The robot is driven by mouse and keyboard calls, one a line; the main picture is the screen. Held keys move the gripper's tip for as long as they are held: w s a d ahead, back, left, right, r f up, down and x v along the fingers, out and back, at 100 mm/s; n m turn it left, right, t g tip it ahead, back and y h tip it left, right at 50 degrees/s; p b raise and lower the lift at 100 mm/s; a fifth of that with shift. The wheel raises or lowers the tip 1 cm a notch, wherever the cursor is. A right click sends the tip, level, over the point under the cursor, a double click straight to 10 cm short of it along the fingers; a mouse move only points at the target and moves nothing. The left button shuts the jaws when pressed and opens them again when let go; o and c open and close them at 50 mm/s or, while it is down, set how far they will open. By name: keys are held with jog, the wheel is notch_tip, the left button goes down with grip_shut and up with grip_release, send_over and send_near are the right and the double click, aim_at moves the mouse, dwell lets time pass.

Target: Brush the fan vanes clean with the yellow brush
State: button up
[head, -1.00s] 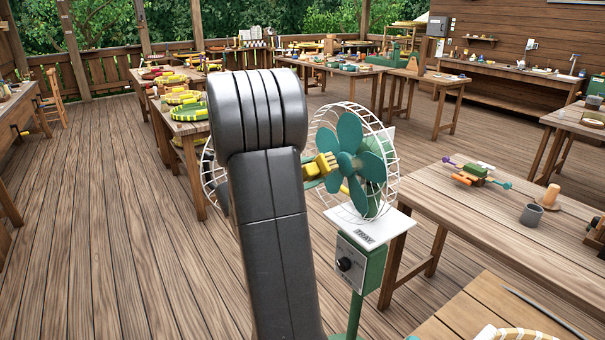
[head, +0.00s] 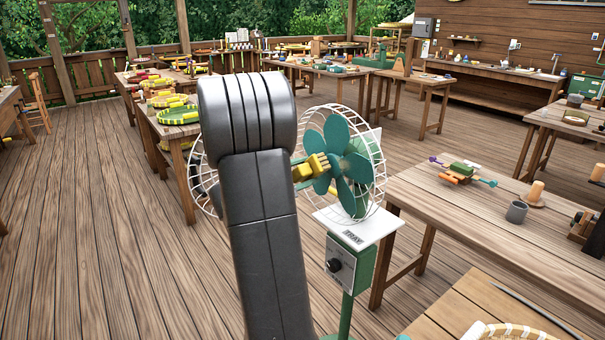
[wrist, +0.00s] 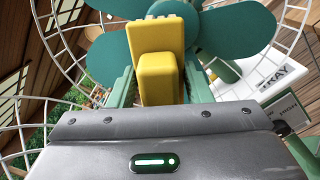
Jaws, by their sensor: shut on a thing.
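The fan has green vanes (head: 337,165) around a hub, inside a white wire guard (head: 381,190), with its front facing my arm. It stands on a green post with a white shelf. My gripper (wrist: 157,88) is shut on the yellow brush (wrist: 158,68), between its green fingers in the wrist view. In the head view the brush (head: 312,168) shows left of the hub, its bristle end at the vanes. I cannot tell if the bristles touch them. In the head view my arm hides most of the gripper. The vanes fill the top of the wrist view (wrist: 238,28).
A round wire guard part (head: 203,190) stands left of the fan, partly behind my arm. A white shelf (head: 385,232) marked TRAY and a control box (head: 345,268) with a knob sit below the fan. A table (head: 470,225) with a grey mug is at right. Floor at left is clear.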

aim_at(316, 173)
jog(key=shift+x, duration=0.8)
jog(key=shift+s+d+r+b, duration=0.3)
jog(key=shift+s+d+b, duration=0.2)
jog(key=shift+s, duration=0.3)
jog(key=shift+s+d+r+b, duration=0.35)
jog(key=shift+s+d, duration=0.2)
jog(key=shift+s, duration=0.2)
jog(key=shift+s+d+r+b, duration=0.4)
jog(key=shift+s+d, duration=0.35)
jog(key=shift+s, duration=0.2)
jog(key=shift+s+d+r+b, duration=0.35)
jog(key=shift+s+d, duration=0.45)
jog(key=shift+s, duration=0.15)
jog(key=shift+s+d+r+b, duration=0.4)
jog(key=shift+s+d, duration=0.35)
jog(key=shift+s, duration=0.15)
